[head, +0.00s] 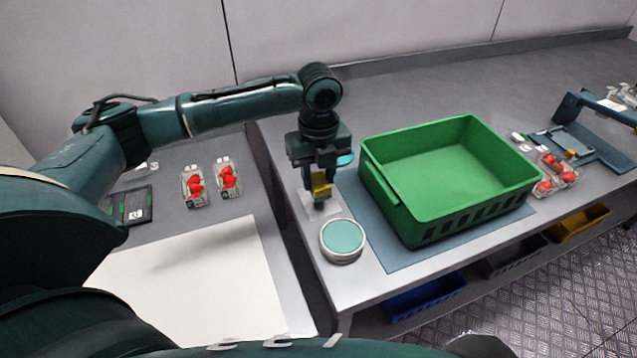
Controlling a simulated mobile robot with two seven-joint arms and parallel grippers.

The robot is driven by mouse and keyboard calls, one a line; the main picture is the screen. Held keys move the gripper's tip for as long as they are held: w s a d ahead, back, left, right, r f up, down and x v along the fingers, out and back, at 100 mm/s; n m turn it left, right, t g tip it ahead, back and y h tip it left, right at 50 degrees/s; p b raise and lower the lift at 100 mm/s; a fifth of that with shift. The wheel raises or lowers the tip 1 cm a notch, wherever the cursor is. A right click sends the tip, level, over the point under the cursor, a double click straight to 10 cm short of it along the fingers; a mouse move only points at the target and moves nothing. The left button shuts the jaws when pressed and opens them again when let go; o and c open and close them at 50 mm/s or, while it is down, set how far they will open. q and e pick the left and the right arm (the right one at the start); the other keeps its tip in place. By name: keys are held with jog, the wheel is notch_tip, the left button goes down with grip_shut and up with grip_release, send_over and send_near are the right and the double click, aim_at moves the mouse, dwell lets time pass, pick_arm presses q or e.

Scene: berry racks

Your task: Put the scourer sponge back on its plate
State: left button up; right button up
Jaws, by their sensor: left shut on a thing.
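My left gripper (319,180) points down over the left end of the right-hand bench and is shut on the yellow scourer sponge (321,190). A pale square plate (332,208) lies on the bench just below the sponge. The sponge covers part of the plate, and I cannot tell whether the two touch. My right gripper is not in view.
A round teal-topped tub (342,238) stands just in front of the plate. A green crate (375,184), empty, stands on a blue-grey mat (398,262) to the right. Berry punnets (227,178) stand on the left bench, beyond a gap.

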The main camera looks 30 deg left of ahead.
aim_at(319, 180)
pick_arm(q)
jog(key=shift+f, duration=1.35)
jog(key=shift+f, duration=0.15)
jog(key=o, duration=0.9)
notch_tip(319, 180, up, 12)
jog(key=shift+r, duration=0.2)
